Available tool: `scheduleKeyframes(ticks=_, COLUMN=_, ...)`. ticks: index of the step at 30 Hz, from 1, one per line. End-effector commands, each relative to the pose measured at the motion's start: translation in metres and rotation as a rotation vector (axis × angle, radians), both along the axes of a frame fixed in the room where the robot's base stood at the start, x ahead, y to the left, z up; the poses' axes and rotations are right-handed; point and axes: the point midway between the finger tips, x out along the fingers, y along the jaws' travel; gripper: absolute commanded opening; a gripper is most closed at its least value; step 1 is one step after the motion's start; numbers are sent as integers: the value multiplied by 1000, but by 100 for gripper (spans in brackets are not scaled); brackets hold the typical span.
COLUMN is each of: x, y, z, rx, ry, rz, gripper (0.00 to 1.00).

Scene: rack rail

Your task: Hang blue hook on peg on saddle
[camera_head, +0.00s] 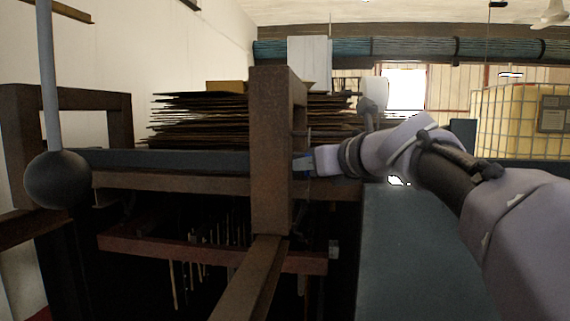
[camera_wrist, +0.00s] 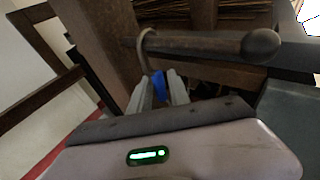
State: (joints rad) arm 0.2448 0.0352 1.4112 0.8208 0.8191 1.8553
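In the wrist view, my gripper (camera_wrist: 160,88) has its two fingers on either side of the blue part of the blue hook (camera_wrist: 158,86). The hook's thin curved tan end (camera_wrist: 143,48) rises above the fingers and curls at the peg (camera_wrist: 205,44), near the post. I cannot tell whether its weight rests on the peg. The peg is a dark horizontal rod with a round knob at its right end. In the head view, a bit of blue (camera_head: 325,160) shows at my gripper (camera_head: 304,166), just right of the brown post, which partly hides it.
A brown upright post (camera_head: 270,150) stands in the middle of the head view. A dark ball on a rod (camera_head: 58,179) is at the left. Stacked flat sheets (camera_head: 215,120) lie behind. A grey surface (camera_head: 410,260) extends under my arm.

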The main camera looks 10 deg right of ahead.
Motion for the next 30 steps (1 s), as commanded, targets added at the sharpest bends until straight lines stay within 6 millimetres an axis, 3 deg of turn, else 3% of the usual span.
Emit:
scheduleKeyframes(ticks=2, x=0, y=0, z=0, rx=0, ry=0, rz=0, gripper=39)
scheduleKeyframes(ticks=30, x=-1, y=0, z=2, rx=0, ry=0, rz=2, gripper=39)
